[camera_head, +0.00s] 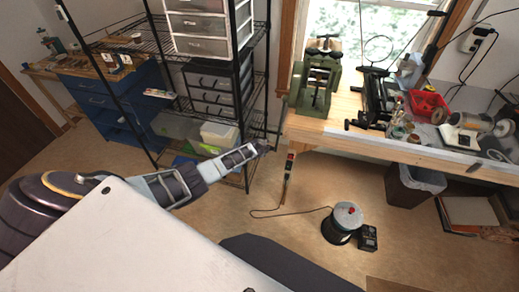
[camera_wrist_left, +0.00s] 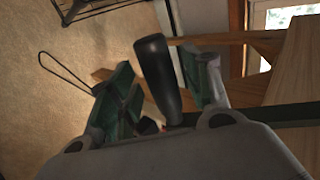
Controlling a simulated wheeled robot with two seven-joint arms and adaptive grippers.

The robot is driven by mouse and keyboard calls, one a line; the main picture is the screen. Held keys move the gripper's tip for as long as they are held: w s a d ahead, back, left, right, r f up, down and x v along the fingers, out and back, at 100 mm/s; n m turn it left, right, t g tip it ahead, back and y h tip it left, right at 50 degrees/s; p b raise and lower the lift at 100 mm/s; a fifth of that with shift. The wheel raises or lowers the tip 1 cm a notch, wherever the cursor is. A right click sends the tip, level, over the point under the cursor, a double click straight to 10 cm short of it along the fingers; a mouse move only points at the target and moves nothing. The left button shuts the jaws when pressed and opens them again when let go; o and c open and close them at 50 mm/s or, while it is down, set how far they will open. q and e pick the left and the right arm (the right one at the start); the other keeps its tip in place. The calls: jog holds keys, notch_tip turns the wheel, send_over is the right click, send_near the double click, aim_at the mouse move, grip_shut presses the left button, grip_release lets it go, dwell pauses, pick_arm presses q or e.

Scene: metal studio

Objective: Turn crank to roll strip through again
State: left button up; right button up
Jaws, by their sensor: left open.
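A green rolling mill (camera_head: 314,82) stands at the left end of the wooden workbench in the head view. My left gripper (camera_head: 264,148) reaches toward the bench's left edge, below and left of the mill. In the left wrist view my left gripper (camera_wrist_left: 163,92) is open, with green pads on its fingers. A black crank handle (camera_wrist_left: 156,70) stands between the two fingers, tilted, and they are not closed on it. I cannot make out the strip. My right gripper is not in view.
The workbench (camera_head: 345,132) holds a red bin (camera_head: 428,105) and several tools to the right. A wire shelf (camera_head: 252,90) with drawers stands close behind my left arm. A round device (camera_head: 346,220) with a cord sits on the floor. The floor in front is partly clear.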

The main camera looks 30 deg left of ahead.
pick_arm(q)
jog(key=v, duration=1.1)
jog(key=shift+s+r, duration=0.15)
jog(key=shift+s, duration=0.05)
dwell(1.0)
jog(key=shift+d, duration=0.1)
dwell(1.3)
